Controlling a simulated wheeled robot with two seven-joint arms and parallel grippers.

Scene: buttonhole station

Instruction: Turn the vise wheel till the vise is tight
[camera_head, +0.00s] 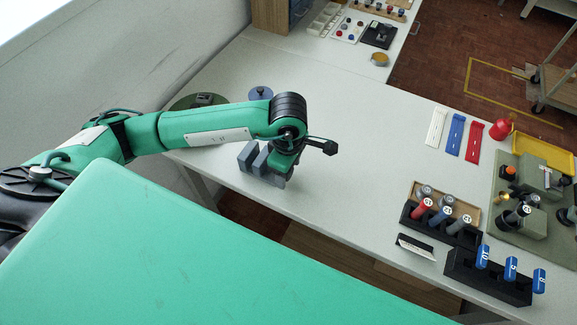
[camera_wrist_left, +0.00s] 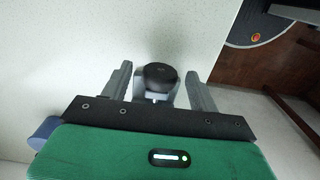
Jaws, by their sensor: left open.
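The grey vise (camera_head: 248,155) stands near the front edge of the bench, partly hidden behind my left wrist. In the left wrist view a round black part, which looks like the vise wheel (camera_wrist_left: 160,77), sits between the two fingers of my left gripper (camera_wrist_left: 159,70). The fingers are apart, with a gap visible on each side of the wheel. A blue-grey part shows just below the wheel. In the head view my left gripper (camera_head: 284,170) points down at the vise, and its fingertips cannot be made out. My right gripper is not in view.
A blue-grey round piece (camera_head: 260,93) and a dark green disc (camera_head: 199,101) lie behind my left arm. Black racks (camera_head: 438,232) with numbered tools stand at the right, near red, blue and white strips (camera_head: 455,135). The bench middle (camera_head: 370,140) is clear.

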